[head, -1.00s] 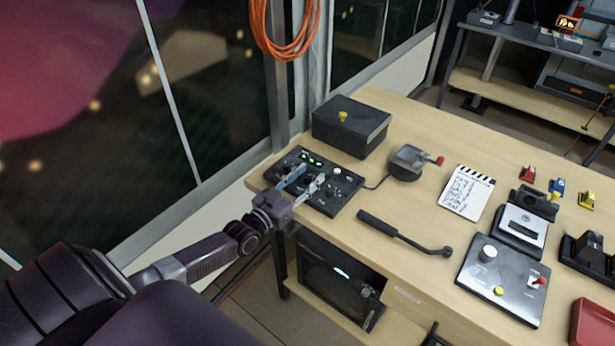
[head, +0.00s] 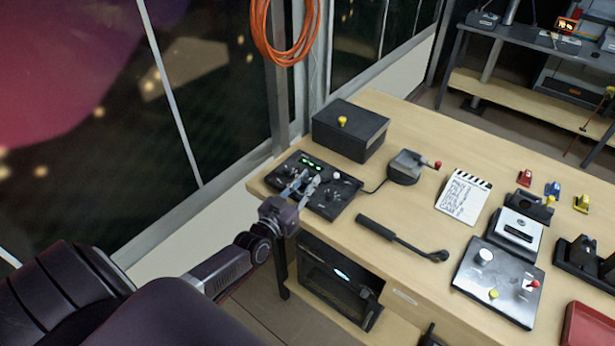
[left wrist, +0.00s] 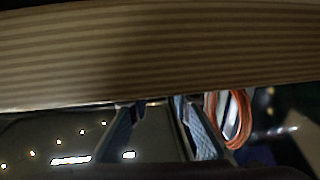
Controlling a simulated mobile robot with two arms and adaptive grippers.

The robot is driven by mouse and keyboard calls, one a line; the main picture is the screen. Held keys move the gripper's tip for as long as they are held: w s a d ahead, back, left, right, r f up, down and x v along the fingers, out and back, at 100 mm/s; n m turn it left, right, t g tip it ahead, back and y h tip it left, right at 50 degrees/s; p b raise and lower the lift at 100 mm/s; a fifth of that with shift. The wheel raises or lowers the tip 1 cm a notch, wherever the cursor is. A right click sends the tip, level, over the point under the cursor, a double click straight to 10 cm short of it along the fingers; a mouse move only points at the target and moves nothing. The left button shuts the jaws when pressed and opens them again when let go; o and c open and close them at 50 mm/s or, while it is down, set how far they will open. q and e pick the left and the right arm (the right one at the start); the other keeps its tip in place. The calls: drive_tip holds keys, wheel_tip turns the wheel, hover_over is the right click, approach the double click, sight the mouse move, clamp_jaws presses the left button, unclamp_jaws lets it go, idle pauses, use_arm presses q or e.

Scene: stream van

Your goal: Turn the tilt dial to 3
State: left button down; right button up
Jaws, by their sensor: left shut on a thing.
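A black control panel (head: 341,193) with small green displays and several knobs lies at the table's near left corner in the head view. My left gripper (head: 303,183) reaches over its front left part. Its two fingers are down at the panel and shut on a small knob there, apparently the tilt dial. The fingers hide the dial, so its pointer and numbers cannot be read. In the left wrist view the fingers (left wrist: 163,107) show with a gap between them, and no dial can be made out. My right gripper is not in view.
A black box with a yellow knob (head: 351,131) stands behind the panel. A grey device with a red-tipped handle (head: 406,168) and a black lever (head: 402,238) lie to the right. A clapperboard (head: 463,197) lies farther right. An orange cable coil (head: 284,35) hangs by the window.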

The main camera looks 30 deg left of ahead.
use_arm(q)
drive_tip(key=shift+d+r+n+y+p, duration=0.1)
drive_tip(key=shift+r+n+y+p, duration=0.05)
drive_tip(key=shift+n+y+p, duration=1.35)
drive_tip(key=shift+n+g+y+p, duration=0.45)
drive_tip(key=shift+g+y, duration=0.25)
drive_tip(key=shift+y, duration=0.9)
drive_tip(key=shift+n+y, duration=0.45)
drive_tip(key=shift+y, duration=0.05)
drive_tip(key=c, duration=1.7)
unclamp_jaws()
drive_tip(key=v, duration=0.7)
drive_tip(key=shift+s, duration=0.25)
